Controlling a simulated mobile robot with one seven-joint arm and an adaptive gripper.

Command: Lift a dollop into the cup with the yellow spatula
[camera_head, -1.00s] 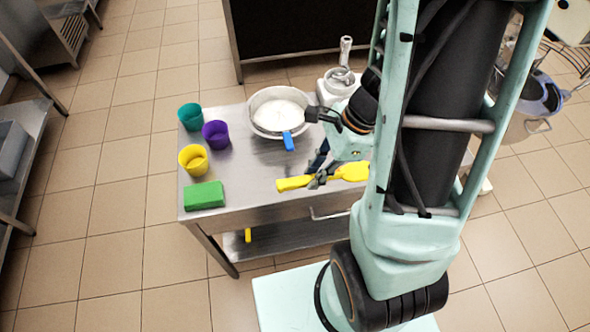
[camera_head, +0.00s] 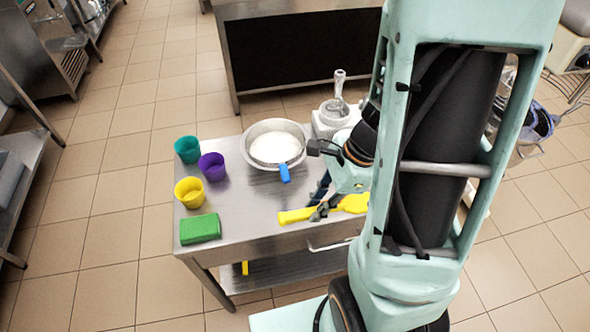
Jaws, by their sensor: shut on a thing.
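The yellow spatula (camera_head: 351,204) is held level above the front right part of the steel table. My gripper (camera_head: 320,212) is shut on it around the middle of its length. The spatula's far right end is partly hidden behind my arm. A metal bowl (camera_head: 257,160) with white contents (camera_head: 276,149) stands at the back of the table, and a blue piece (camera_head: 285,173) shows at its front rim. A teal cup (camera_head: 187,149), a purple cup (camera_head: 212,166) and a yellow cup (camera_head: 189,192) stand upright on the left side, apart from my gripper.
A green block (camera_head: 200,229) lies at the table's front left corner. A grey device (camera_head: 333,115) with a handle stands behind the bowl's right side. The steel table (camera_head: 243,205) is clear between the cups and my gripper. My arm hides the table's right end.

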